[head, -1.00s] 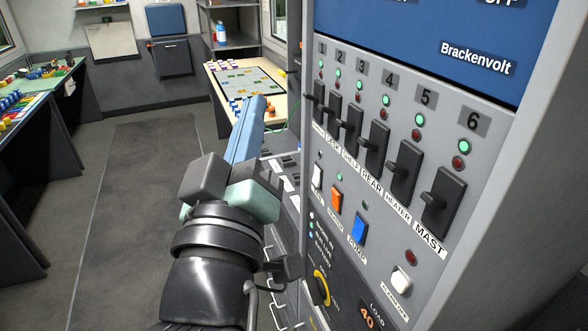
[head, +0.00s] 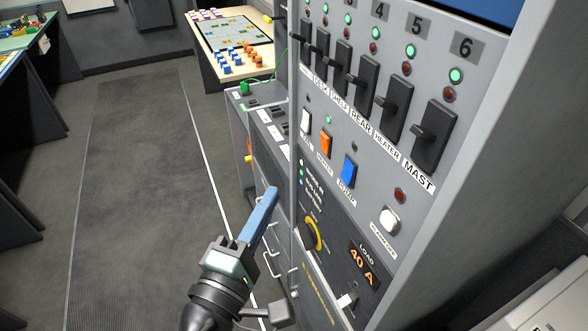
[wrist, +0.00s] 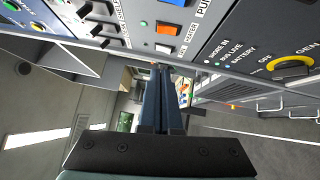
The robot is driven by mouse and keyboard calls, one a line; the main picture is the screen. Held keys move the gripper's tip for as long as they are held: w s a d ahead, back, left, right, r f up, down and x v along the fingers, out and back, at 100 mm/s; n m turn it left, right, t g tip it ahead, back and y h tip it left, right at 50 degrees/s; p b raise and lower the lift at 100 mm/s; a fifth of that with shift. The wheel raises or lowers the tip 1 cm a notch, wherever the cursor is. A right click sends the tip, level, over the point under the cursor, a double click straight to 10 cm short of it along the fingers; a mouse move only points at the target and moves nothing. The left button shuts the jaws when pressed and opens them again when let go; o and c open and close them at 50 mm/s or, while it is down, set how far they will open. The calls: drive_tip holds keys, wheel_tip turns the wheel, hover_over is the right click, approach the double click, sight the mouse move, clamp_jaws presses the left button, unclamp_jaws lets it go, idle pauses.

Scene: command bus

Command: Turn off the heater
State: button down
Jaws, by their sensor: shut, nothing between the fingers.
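My gripper (head: 272,193) is shut and empty, with long blue fingers. It is below and left of the breaker, apart from the panel face in the head view. In the wrist view its fingers (wrist: 160,75) point away from the camera, with black levers at upper left.
The MAST breaker (head: 433,138) and the REAR breaker (head: 363,83) flank the heater breaker closely. Below are an orange rocker (head: 325,142), a blue rocker (head: 348,171), a white button (head: 389,219) and a yellow-ringed knob (head: 311,233). Open floor (head: 130,200) lies left.

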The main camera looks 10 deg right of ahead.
sight(322, 137)
drive_tip(key=shift+s+d+p+x, duration=0.25)
drive_tip(key=shift+d+p+x, duration=0.25)
drive_tip(key=shift+x, duration=1.55)
drive_tip(key=shift+s+d+p+x, duration=0.3)
drive_tip(key=shift+p+x, duration=0.45)
drive_tip(key=shift+x, duration=1.3)
drive_tip(key=shift+s+d+p+x, duration=0.25)
drive_tip(key=shift+d+p+x, duration=0.25)
drive_tip(key=shift+x, duration=1.55)
drive_tip(key=shift+a+r, duration=0.1)
drive_tip(key=shift+r, duration=0.05)
drive_tip(key=shift+d+r, duration=0.15)
drive_tip(key=shift+d, duration=0.15)
